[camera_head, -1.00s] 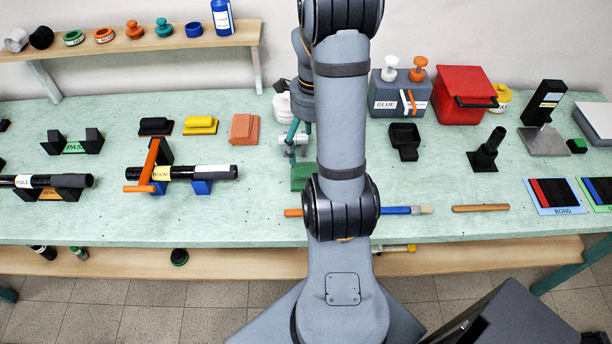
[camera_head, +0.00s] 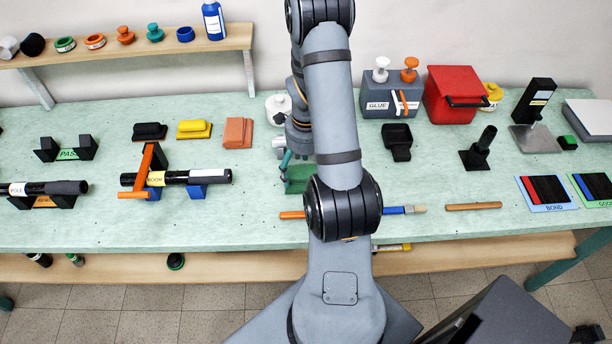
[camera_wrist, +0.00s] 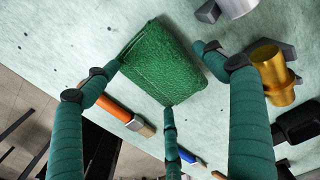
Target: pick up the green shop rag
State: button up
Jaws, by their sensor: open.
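The green shop rag (camera_wrist: 162,63) lies folded on the pale green bench top in the wrist view. In the head view only part of the rag (camera_head: 297,180) shows, beside my arm. My gripper (camera_wrist: 168,80) is open, with its teal fingers spread around the rag. One finger tip is at the rag's left edge, one at its lower edge and one near its right corner. I cannot tell whether they touch it. In the head view my gripper (camera_head: 284,160) is just above the rag, partly hidden by my arm.
An orange-handled brush (camera_wrist: 115,108) lies close to the rag, and a blue-handled one (camera_head: 393,210) lies further right. A grey glue box (camera_head: 385,104) and a red box (camera_head: 450,95) stand behind.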

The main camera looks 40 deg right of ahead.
jog(key=shift+f, duration=0.15)
jog(key=shift+c, duration=1.1)
jog(key=c, duration=0.9)
